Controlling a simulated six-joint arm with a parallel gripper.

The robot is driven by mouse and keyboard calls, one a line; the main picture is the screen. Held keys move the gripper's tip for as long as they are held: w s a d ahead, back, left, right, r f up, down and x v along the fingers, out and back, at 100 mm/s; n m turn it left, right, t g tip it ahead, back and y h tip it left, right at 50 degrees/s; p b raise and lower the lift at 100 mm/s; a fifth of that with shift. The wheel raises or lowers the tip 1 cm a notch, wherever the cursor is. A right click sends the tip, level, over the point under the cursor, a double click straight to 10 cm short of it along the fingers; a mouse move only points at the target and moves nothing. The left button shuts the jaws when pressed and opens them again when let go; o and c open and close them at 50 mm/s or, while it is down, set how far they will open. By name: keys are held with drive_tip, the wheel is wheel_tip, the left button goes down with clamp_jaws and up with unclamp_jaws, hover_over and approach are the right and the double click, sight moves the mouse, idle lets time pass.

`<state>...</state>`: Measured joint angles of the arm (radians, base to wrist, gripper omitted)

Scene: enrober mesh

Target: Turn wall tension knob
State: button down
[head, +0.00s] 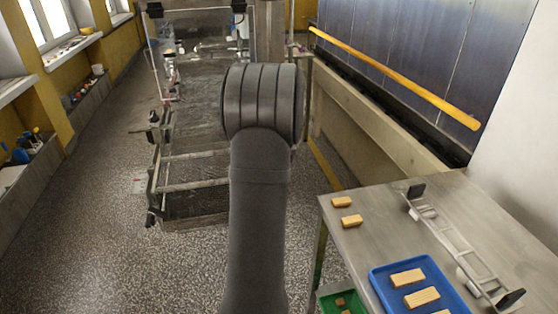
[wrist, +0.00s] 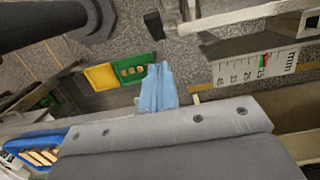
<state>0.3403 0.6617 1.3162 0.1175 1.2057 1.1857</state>
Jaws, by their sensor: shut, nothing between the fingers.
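In the wrist view, my gripper (wrist: 157,66) shows as pale blue fingers, together and empty, beyond its grey body with screws. A white scale (wrist: 255,68) marked in mm, with a green and red mark, lies to the right of the fingertips, apart from them. Metal machine parts (wrist: 205,45) stand just beyond the fingers. I cannot single out the tension knob for certain in either view. In the head view, my arm hides my gripper and part of the mesh machine (head: 185,186), whose frame and rods stand left of the arm.
A steel table (head: 350,245) at right holds wafer bars (head: 342,202), a blue tray (head: 376,283) of bars and a metal rack (head: 443,238). Green (wrist: 132,71) and yellow (wrist: 101,77) bins show in the wrist view. Speckled floor (head: 105,235) is clear at left.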

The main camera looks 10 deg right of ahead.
drive_tip(key=a+f, duration=0.3)
drive_tip(key=shift+f, duration=0.25)
drive_tip(key=shift+a+f, duration=0.1)
drive_tip(key=shift+a, duration=0.05)
